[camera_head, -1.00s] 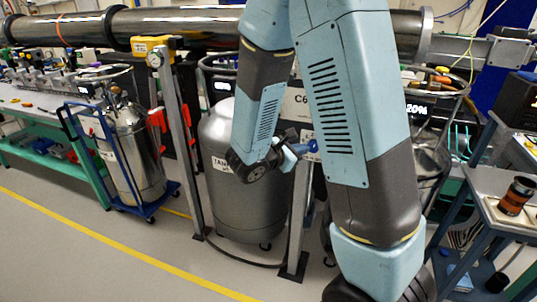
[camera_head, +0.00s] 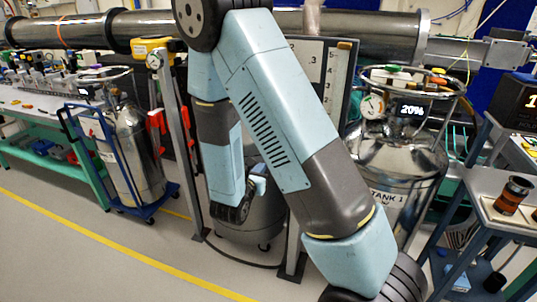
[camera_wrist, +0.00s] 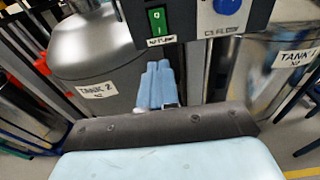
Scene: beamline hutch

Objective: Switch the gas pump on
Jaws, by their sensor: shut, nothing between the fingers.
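A green rocker switch (camera_wrist: 157,21) sits on a dark panel at the top of the wrist view. A small white label (camera_wrist: 161,41) below it is too blurred to read surely. My gripper (camera_wrist: 161,68) is shut and empty, its light blue fingers pointing up the picture toward the label. The fingertips appear just below the label; I cannot tell how far in front of the panel they are. In the head view my gripper (camera_head: 258,173) shows beside my arm, in front of the grey tank, and my arm hides the switch.
A blue round knob (camera_wrist: 228,5) is right of the switch. Tank 2 (camera_wrist: 90,45) stands at left and Tank 1 (camera_wrist: 265,75) at right in the wrist view; Tank 1 (camera_head: 395,165) also shows in the head view. A metal post (camera_head: 176,130) stands left of my arm. Floor is clear in front.

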